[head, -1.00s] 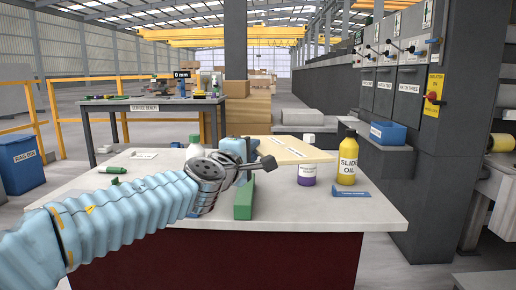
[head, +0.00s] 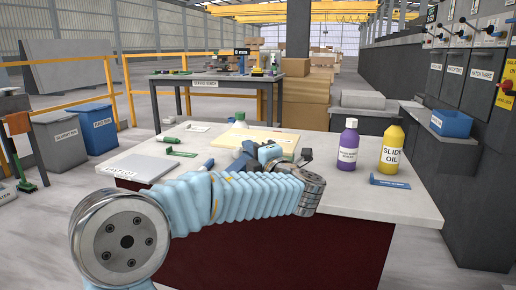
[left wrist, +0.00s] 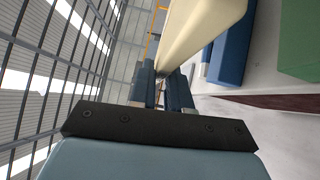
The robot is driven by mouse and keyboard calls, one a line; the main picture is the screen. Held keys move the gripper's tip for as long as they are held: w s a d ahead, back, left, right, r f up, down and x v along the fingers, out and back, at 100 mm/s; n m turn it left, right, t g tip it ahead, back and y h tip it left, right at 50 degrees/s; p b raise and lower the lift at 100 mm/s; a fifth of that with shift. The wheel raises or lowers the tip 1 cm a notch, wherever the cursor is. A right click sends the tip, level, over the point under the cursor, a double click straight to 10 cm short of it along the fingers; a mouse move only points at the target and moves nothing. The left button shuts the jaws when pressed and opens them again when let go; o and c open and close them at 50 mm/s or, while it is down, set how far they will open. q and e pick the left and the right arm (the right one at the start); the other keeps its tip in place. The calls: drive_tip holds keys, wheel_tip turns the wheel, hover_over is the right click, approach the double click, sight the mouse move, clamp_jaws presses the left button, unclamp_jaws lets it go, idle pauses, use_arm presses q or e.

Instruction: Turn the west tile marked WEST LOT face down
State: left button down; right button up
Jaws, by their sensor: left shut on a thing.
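My left gripper (head: 262,152) is over the far middle of the stone-topped table, partly hidden behind its own wrist. In the left wrist view its two fingers (left wrist: 162,88) are shut on a long cream piece (left wrist: 208,32), seen nearly edge-on and tilted. I cannot read WEST LOT on it, so I cannot tell if it is the west tile. My right gripper is not in view.
A purple bottle (head: 347,148) and a yellow slide oil bottle (head: 391,152) stand at the right, behind a blue strip (head: 390,181). In the left wrist view a green block (left wrist: 302,40) is close by. The front right tabletop is clear.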

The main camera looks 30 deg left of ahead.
use_arm(q)
drive_tip(key=shift+r, duration=0.1)
wheel_tip(320, 180, down, 9)
drive_tip(key=b, duration=0.2)
drive_tip(key=shift+r, duration=0.15)
idle(0.5)
drive_tip(key=c, duration=1)
unclamp_jaws()
